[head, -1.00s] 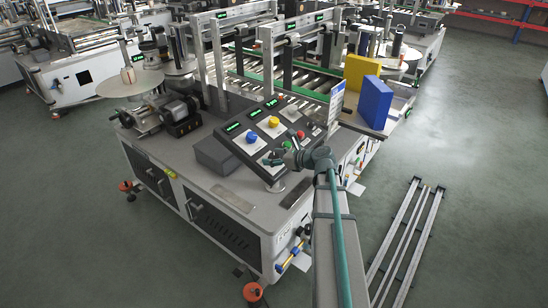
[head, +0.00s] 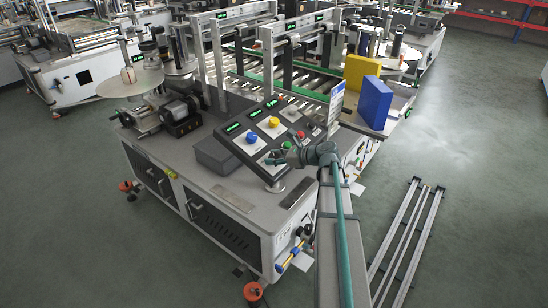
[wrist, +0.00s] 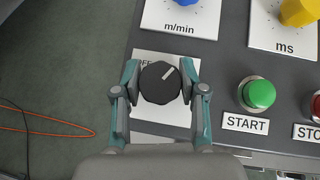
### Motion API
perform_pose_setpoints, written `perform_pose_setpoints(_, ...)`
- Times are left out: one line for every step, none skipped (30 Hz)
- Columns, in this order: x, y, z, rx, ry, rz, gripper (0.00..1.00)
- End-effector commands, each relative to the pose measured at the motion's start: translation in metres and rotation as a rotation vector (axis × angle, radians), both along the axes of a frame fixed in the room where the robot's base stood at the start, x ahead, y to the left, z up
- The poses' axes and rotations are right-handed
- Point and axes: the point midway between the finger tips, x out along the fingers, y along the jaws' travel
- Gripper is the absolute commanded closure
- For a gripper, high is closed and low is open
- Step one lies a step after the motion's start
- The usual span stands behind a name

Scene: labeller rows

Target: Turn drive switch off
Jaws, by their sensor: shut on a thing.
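The drive switch is a round black knob (wrist: 160,83) on a white plate (wrist: 160,118), low on the sloped dark control panel. Its white pointer line points up and right in the wrist view. Part of an "OFF" label (wrist: 143,63) shows at the knob's upper left; the plate's upper right is hidden by my finger. My gripper (wrist: 160,82) is shut on the knob, one teal finger on each side. In the head view my gripper (head: 276,160) is at the panel's lower edge and largely hides the knob.
Beside the switch are a green START button (wrist: 260,95) and a red STOP button (wrist: 316,105). Above are a blue m/min knob (head: 251,139) and a yellow ms knob (head: 274,122). Blue (head: 375,103) and yellow (head: 360,77) boxes stand behind the panel.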

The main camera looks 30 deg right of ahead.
Motion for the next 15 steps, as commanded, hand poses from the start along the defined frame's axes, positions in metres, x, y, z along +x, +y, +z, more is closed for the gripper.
perform_pose_setpoints(0.0031,-0.0029,0.0010,-0.012,-0.006,0.037,0.93)
perform_pose_setpoints(0.0033,-0.0030,0.0012,-0.019,-0.009,0.062,0.93)
perform_pose_setpoints(0.0034,-0.0031,0.0013,-0.030,-0.014,0.096,0.93)
perform_pose_setpoints(0.0035,-0.0030,0.0014,-0.039,-0.019,0.123,0.93)
perform_pose_setpoints(0.0037,-0.0031,0.0015,-0.048,-0.024,0.149,0.93)
perform_pose_setpoints(0.0039,-0.0031,0.0017,-0.059,-0.029,0.185,0.93)
perform_pose_setpoints(0.0038,-0.0030,0.0018,-0.068,-0.033,0.212,0.93)
perform_pose_setpoints(0.0038,-0.0028,0.0019,-0.076,-0.039,0.240,0.93)
perform_pose_setpoints(0.0039,-0.0026,0.0021,-0.087,-0.044,0.276,0.93)
perform_pose_setpoints(0.0041,-0.0028,0.0022,-0.097,-0.049,0.302,0.93)
perform_pose_setpoints(0.0039,-0.0026,0.0022,-0.105,-0.053,0.329,0.93)
perform_pose_setpoints(0.0039,-0.0025,0.0022,-0.117,-0.058,0.366,0.93)
perform_pose_setpoints(0.0039,-0.0025,0.0022,-0.127,-0.063,0.393,0.93)
perform_pose_setpoints(0.0040,-0.0026,0.0023,-0.136,-0.067,0.419,0.93)
perform_pose_setpoints(0.0039,-0.0025,0.0023,-0.146,-0.074,0.454,0.93)
